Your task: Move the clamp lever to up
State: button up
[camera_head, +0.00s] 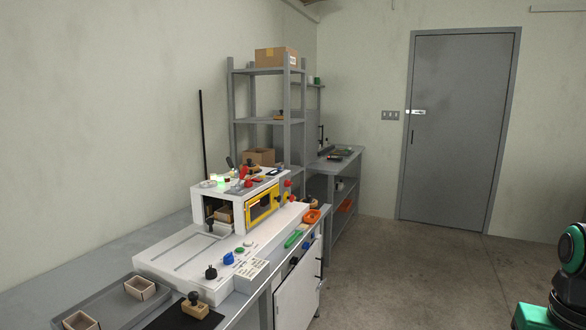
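The box former (190,262), a white machine with a raised housing and a yellow-framed window (262,203), stands on the bench left of centre. Several small levers and knobs sit on it: a red-knobbed one (243,171) on top, red knobs (288,184) at the housing's right side, and a dark-handled one (229,162) near a green light. They are too small to tell which is the clamp lever or how it is set. My gripper is not in view; only black and green parts of my arm show at the right edge.
Small open boxes (140,287) sit in a grey tray (95,282) at the front left. A wooden block with a black knob (195,306) lies beside it. Grey shelves (268,121) stand behind. The floor (400,275) to the right is clear up to a grey door (460,125).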

aim_at(244, 168)
jog(key=z, duration=0.25)
jog(key=i, duration=1)
jog(key=u, duration=0.6)
jog(key=i, duration=0.65)
jog(key=u, duration=0.5)
